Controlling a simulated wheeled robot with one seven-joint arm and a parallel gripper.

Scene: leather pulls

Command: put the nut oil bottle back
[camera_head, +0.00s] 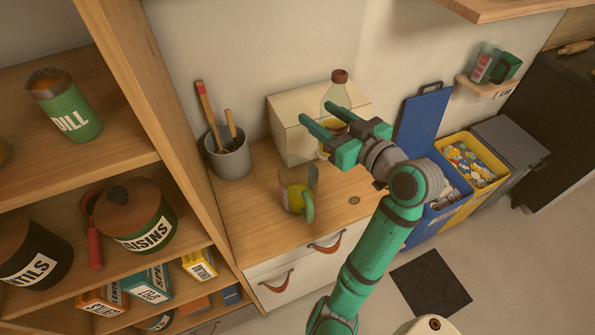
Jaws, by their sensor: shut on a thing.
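The nut oil bottle (336,92) is a clear bottle with a brown cap and some yellow low on it. It stands about upright between the green fingers of my gripper (320,117). My gripper is shut on it, and the fingers and palm hide part of its body. No readable label shows. The bottle appears in front of a cream box (289,132) at the back of the wooden counter (243,213). Its base is partly hidden, and I cannot tell how high it is above the counter.
A grey crock (228,160) with utensils stands left on the counter. A glass jug with a green handle (297,190) stands in front of the cream box. Shelves at left hold a dill jar (70,115), a raisins pot (135,215) and boxes. Bins (480,185) stand at right.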

